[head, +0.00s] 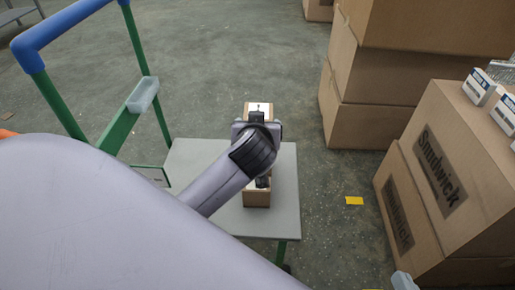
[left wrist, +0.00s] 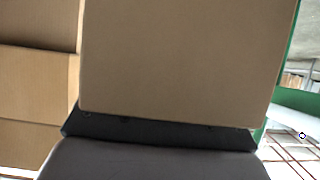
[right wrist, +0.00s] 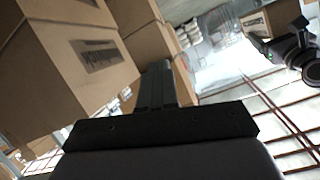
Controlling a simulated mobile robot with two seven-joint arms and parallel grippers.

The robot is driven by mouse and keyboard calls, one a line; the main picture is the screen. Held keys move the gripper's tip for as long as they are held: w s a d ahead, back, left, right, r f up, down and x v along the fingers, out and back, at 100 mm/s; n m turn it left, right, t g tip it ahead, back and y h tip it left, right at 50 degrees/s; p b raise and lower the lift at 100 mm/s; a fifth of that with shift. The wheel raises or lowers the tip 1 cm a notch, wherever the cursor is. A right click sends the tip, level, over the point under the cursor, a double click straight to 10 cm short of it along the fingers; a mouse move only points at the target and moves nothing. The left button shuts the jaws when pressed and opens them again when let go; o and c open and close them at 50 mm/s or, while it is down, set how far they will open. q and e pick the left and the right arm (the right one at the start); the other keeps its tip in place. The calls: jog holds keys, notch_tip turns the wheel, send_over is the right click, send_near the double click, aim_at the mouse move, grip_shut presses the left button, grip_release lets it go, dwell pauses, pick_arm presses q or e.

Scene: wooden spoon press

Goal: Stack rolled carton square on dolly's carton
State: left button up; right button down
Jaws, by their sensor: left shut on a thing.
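A narrow brown carton (head: 257,199) shows over the grey dolly deck (head: 228,216), with its far end pale on top. My left gripper (head: 259,150) covers its middle from above. In the left wrist view, my left gripper is shut on a plain brown carton (left wrist: 185,60) that fills the middle. In the right wrist view, a labelled carton (right wrist: 256,22) shows near my left gripper. I cannot tell whether a second carton lies beneath, or whether the held one touches anything. My right gripper (right wrist: 163,70) is empty, and its fingers look together.
The dolly's green and blue handle frame (head: 138,50) rises at the left. Big printed cartons (head: 455,150) stand at the right, with small white boxes (head: 480,85) on top. More cartons (head: 375,120) are stacked behind. A yellow floor marker (head: 354,201) lies on open floor between.

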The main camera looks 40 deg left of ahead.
pick_arm(q)
notch_tip(320, 180, down, 5)
jog(key=shift+f+b, duration=0.15)
jog(key=shift+b, duration=1.05)
jog(key=shift+f, duration=0.15)
pick_arm(e)
jog(key=shift+f+t, duration=0.15)
jog(key=shift+t, duration=0.25)
pick_arm(q)
jog(key=shift+f, duration=0.1)
jog(key=o, duration=1.2)
jog(key=shift+c, duration=0.2)
jog(key=p+v, duration=0.1)
jog(key=v, duration=0.3)
jog(key=shift+d+r+p, duration=0.1)
jog(key=shift+r+p, duration=0.1)
jog(key=shift+p, duration=0.2)
jog(key=p+v, duration=0.2)
jog(key=v, duration=0.5)
jog(key=shift+s+d+r, duration=0.15)
jog(key=shift+s+r, duration=0.05)
jog(key=shift+s, duration=0.1)
pick_arm(e)
jog(key=shift+s+d+r+g+h, duration=0.1)
jog(key=shift+d+r+g+h, duration=0.2)
jog(key=shift+d+h, duration=0.15)
